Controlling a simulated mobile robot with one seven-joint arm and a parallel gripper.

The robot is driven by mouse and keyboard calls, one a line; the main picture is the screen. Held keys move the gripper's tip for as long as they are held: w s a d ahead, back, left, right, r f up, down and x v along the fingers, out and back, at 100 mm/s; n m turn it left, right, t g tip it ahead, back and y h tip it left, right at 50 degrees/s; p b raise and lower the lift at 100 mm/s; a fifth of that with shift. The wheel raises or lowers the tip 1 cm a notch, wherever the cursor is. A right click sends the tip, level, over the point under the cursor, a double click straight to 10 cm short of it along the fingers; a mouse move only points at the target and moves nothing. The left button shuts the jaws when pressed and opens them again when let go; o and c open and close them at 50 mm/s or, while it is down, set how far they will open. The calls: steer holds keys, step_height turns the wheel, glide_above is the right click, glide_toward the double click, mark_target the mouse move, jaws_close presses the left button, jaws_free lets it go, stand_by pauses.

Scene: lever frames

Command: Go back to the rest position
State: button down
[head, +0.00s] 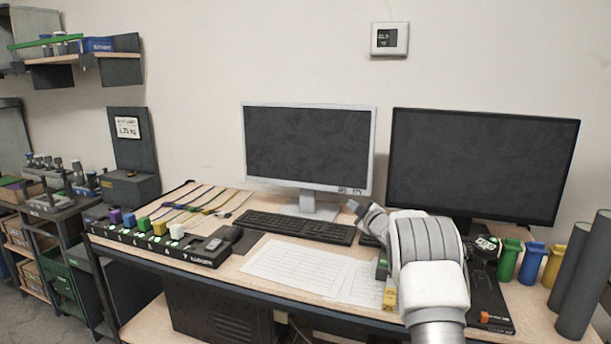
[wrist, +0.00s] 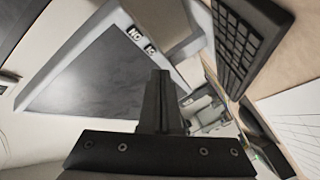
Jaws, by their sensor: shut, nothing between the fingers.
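My arm rises at the front right of the desk in the head view, its white and grey links covering part of the desk. My gripper shows in the wrist view (wrist: 160,85), with its dark fingers together and nothing between them. The wrist view looks toward the white-framed monitor (wrist: 95,75), with the keyboard (wrist: 245,40) at upper right. The gripper appears apart from both.
The desk holds the white-framed monitor (head: 306,150), a black monitor (head: 480,165), a keyboard (head: 300,226), paper sheets (head: 295,265) and a black strip with coloured blocks (head: 165,242). Green, blue and yellow cups (head: 531,263) and dark cylinders (head: 585,275) stand at right. Air above the desk's left is clear.

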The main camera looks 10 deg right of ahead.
steer(key=shift+r, duration=0.1)
steer(key=s+r+m+g+h+p, duration=0.15)
steer(key=s+r+m+h, duration=0.45)
steer(key=r, duration=0.6)
steer(key=s+a+r+m+g+p, duration=0.1)
steer(key=s+r, duration=0.2)
steer(key=s, duration=0.5)
steer(key=s+a+r+m+g+p, duration=0.1)
steer(key=s+r+m+g, duration=0.15)
steer(key=s, duration=0.55)
steer(key=s+a+f+m+g+y+p, duration=0.1)
steer(key=s+a+f+g, duration=0.1)
steer(key=s, duration=1)
steer(key=s+a+f+g+y+p, duration=0.1)
steer(key=s+a, duration=0.3)
steer(key=s, duration=0.8)
steer(key=s+a+f+m+g+p, duration=0.1)
steer(key=s+a+f+g, duration=0.2)
steer(key=s, duration=0.9)
steer(key=shift+s+a+f+m+y, duration=0.35)
steer(key=shift+a+f+y, duration=0.05)
steer(key=shift+a+f, duration=0.15)
